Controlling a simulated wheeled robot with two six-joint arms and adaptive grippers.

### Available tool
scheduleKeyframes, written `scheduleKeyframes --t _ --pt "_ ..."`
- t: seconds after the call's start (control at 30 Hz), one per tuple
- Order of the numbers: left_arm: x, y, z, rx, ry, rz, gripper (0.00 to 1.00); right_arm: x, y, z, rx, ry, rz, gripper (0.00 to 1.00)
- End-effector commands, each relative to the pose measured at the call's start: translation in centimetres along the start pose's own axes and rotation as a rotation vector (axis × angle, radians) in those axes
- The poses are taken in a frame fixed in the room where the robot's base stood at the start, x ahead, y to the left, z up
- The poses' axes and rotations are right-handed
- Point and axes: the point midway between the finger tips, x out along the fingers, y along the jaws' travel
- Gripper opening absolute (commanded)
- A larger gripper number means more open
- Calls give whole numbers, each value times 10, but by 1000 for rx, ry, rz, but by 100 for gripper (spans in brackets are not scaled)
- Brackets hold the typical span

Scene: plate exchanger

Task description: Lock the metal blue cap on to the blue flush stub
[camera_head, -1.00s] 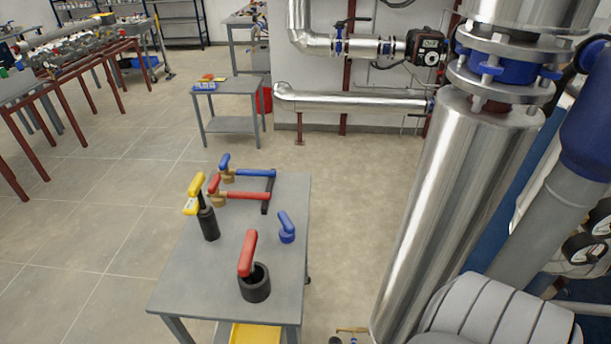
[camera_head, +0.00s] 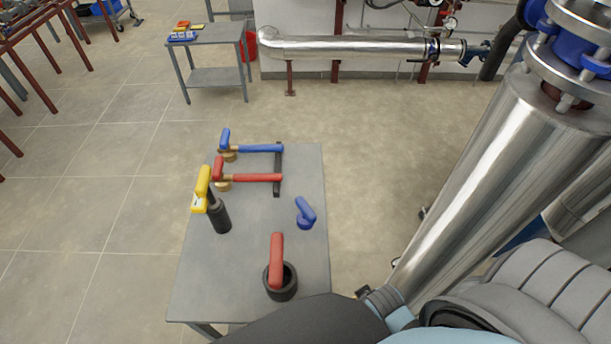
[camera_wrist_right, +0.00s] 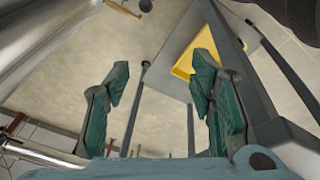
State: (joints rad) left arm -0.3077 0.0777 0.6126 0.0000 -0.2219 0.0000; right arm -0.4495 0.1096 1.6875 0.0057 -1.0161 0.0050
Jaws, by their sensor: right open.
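A small blue cap (camera_head: 305,212) with an angled handle stands on the right side of the grey worktable in the head view. A blue pipe piece (camera_head: 262,148) lies near the table's back, with a blue lever at its left end. I cannot tell whether it belongs to the blue flush stub; no other stub is clearly identifiable. My right gripper (camera_wrist_right: 160,100) shows in the right wrist view, its two green fingers wide apart with nothing between them. It is apart from the cap, which that view does not show. My left gripper is not in view.
The worktable (camera_head: 200,290) also holds a red pipe piece (camera_head: 255,178), a yellow-handled tool (camera_head: 219,215) and a red-handled black cup (camera_head: 281,281). A large steel pipe (camera_head: 490,170) slants up at the right. A yellow tray (camera_wrist_right: 197,52) shows in the wrist view.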

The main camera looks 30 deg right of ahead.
Motion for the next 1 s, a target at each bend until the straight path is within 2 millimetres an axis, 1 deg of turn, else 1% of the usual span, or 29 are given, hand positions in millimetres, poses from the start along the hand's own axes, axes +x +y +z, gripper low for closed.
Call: scheduleKeyframes --t 0.03,0.1,0.33,0.37,0.4,0.47,0.57,0.67,0.7,0.77,0.8,0.87,0.9,0.97,1.0 --pt "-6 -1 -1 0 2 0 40 -22 1 -12 -2 15 1 50" --pt "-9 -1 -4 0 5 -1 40 -49 1 -24 -6 28 1 50" --pt "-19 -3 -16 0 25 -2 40 -132 2 -55 -16 65 3 50" --pt "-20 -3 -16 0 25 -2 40 -142 3 -60 -17 68 3 50" --pt "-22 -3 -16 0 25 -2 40 -153 4 -72 -16 67 3 50" --pt "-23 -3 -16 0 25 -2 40 -150 5 -89 -13 48 2 50" --pt "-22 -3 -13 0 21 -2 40 -138 6 -115 -7 13 -2 50" --pt "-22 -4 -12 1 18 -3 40 -128 7 -146 -2 -21 -9 50" --pt "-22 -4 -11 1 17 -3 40 -124 7 -159 -1 -37 -13 50" --pt "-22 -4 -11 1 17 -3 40 -122 7 -181 0 -61 -21 50" --pt "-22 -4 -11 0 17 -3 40 -121 7 -197 1 -77 -28 50" --pt "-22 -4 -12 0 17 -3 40 -124 7 -222 1 -103 -39 50" --pt "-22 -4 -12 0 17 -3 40 -127 6 -239 0 -122 -47 50" --pt "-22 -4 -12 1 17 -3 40 -136 6 -264 -4 -149 -61 50" --pt "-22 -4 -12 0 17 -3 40 -144 5 -280 -7 -166 -70 50"
